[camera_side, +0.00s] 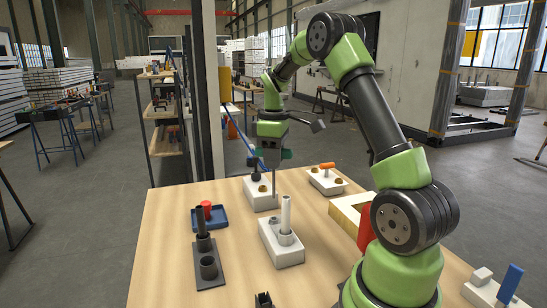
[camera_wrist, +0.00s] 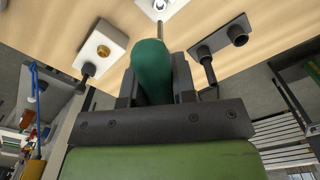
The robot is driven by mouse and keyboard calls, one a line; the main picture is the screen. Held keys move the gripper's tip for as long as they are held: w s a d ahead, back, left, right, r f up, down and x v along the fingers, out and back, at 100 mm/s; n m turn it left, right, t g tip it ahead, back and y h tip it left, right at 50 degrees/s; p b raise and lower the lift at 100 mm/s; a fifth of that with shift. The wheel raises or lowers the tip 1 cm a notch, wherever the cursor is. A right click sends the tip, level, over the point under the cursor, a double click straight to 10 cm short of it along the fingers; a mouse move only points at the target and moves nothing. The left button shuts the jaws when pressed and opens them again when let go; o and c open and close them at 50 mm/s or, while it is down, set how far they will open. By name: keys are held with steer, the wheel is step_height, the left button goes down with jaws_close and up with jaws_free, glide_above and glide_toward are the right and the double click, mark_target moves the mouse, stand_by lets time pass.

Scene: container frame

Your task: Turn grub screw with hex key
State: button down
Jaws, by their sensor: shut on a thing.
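My gripper (camera_side: 272,150) is shut on the dark green handle (camera_wrist: 151,72) of the hex key, which lies between the fingers in the wrist view. The key's thin grey shaft (camera_side: 274,182) points down in the side view, by a white block (camera_side: 258,200) with a brass boss and a black knob. This block (camera_wrist: 95,58) is left of the handle in the wrist view. I cannot tell whether the key's tip touches anything. The grub screw cannot be made out.
A white block with an upright metal cylinder (camera_side: 286,214) stands nearer the camera. A dark plate with posts (camera_side: 208,270) and a blue tray with a red piece (camera_side: 208,218) are at left. A white block with an orange handle (camera_side: 327,166) is behind right. Bare table lies between them.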

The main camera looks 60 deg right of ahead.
mark_target(274, 183)
steer(key=n, duration=0.6)
steer(key=shift+n, duration=0.4)
steer(key=n, duration=0.4)
steer(key=shift+n, duration=0.4)
steer(key=shift+f+n, duration=0.25)
steer(key=shift+n, duration=0.35)
steer(key=shift+f, duration=2.45)
steer(key=shift+f, duration=0.75)
